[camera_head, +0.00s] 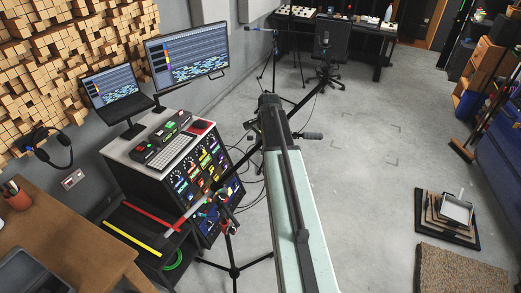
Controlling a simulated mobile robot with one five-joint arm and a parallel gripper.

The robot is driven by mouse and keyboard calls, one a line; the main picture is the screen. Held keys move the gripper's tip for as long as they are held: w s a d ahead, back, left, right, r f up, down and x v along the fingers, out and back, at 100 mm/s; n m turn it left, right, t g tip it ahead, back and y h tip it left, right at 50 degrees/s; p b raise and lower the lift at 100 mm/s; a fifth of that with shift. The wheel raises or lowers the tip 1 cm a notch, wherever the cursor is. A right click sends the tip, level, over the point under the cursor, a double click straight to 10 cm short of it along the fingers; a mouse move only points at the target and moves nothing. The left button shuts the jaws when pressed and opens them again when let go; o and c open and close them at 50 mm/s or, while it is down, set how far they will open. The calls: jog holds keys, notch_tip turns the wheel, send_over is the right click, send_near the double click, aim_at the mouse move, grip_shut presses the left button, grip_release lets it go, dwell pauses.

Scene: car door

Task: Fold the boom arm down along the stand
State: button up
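A thin dark boom arm (238,171) slants from near the stand's top up to the right and passes behind my arm. Its upper end appears to come out right of my arm, near the office chair. A dark cylindrical piece (311,135) sticks out right of my arm; I cannot tell what it belongs to. My long pale arm reaches forward through the middle. I cannot make out my gripper's fingers, which may be hidden behind the arm.
A rack cabinet (203,165) with mixer, keyboard and screens stands close left of the stand. A wooden desk (75,245) is at lower left. Cables (250,178) lie on the floor. Stacked panels (447,218) and a rug (459,271) are at right.

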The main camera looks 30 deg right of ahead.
grip_shut()
dwell(1.1)
